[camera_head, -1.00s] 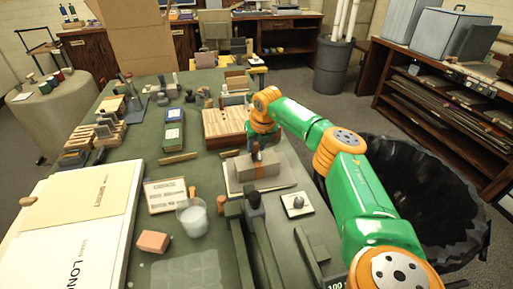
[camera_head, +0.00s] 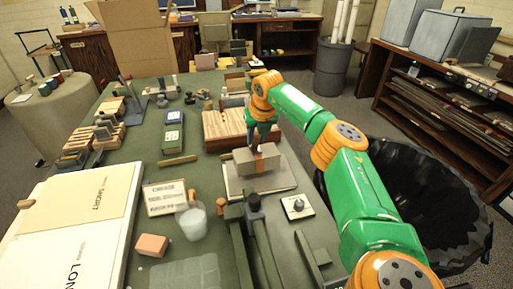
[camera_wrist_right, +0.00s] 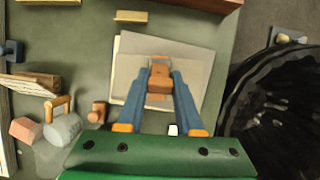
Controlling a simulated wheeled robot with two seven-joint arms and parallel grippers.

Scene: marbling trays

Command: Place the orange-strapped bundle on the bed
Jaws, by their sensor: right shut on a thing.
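The orange-strapped bundle (camera_head: 243,162) is a grey-brown block with an orange strap round its middle. My right gripper (camera_head: 258,147) is shut on it from above, at the strap. The bundle appears slightly above a pale flat board (camera_head: 235,185). In the right wrist view my right gripper (camera_wrist_right: 161,72) has its blue fingers on either side of the orange-brown strap (camera_wrist_right: 160,86). The pale board (camera_wrist_right: 140,48) shows below. I cannot tell for sure which surface is the bed. My left gripper is not in view.
A slatted wooden block (camera_head: 225,124) lies just behind the bundle. Dark rails (camera_head: 262,245) and a small white plate with a knob (camera_head: 298,207) are in front. A cup (camera_head: 192,222), a pink block (camera_head: 152,245) and a sign card (camera_head: 165,197) stand to the left. A black bin (camera_head: 440,215) is at right.

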